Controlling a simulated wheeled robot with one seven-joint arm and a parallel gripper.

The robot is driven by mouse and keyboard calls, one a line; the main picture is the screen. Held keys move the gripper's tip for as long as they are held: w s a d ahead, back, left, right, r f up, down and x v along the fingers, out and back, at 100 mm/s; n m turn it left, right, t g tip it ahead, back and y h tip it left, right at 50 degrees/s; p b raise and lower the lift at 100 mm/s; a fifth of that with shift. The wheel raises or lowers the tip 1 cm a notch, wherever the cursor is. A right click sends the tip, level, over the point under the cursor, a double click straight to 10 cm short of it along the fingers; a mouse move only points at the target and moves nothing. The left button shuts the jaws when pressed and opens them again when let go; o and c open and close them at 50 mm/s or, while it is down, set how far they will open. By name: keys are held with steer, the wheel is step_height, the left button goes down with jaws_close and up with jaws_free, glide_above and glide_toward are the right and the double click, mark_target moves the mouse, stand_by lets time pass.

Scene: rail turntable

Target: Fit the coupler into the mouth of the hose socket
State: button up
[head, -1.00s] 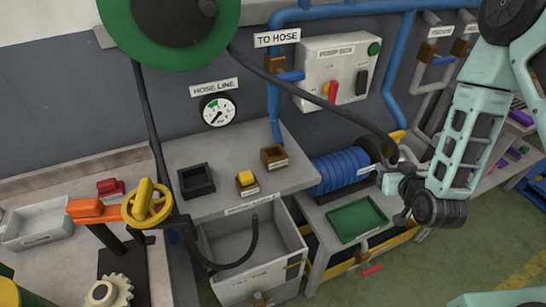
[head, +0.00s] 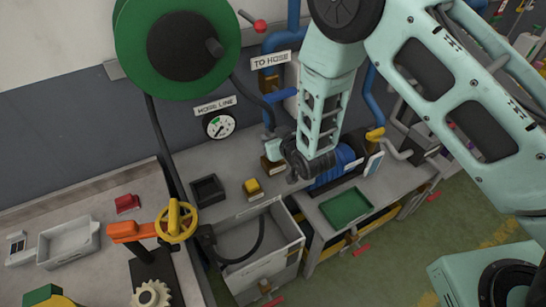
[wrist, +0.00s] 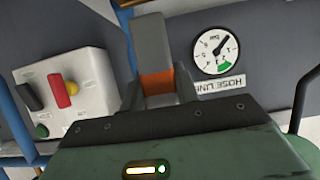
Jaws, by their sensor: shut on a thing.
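My gripper (head: 273,147) is shut on the coupler at the end of the black hose (head: 252,98). The coupler is mostly hidden in the head view by the jaws and wrist. In the wrist view an orange-brown piece (wrist: 157,83) shows between the grey finger parts, seemingly part of what is held. A brown fitting (head: 269,82) sits under the TO HOSE sign. I cannot tell which is the hose socket, nor see its mouth.
A green hose reel (head: 130,50) hangs at upper left. The HOSE LINE gauge (head: 219,125) is on the wall. A black box (head: 207,190) and yellow button (head: 253,187) stand on the bench. A control box (wrist: 65,95) shows in the wrist view. Blue coils (head: 340,160) are to the right.

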steer(key=shift+f+b, duration=1.2)
steer(key=shift+f, duration=1.85)
steer(key=shift+f, duration=0.2)
steer(key=o, duration=1.1)
steer(key=shift+r, duration=0.1)
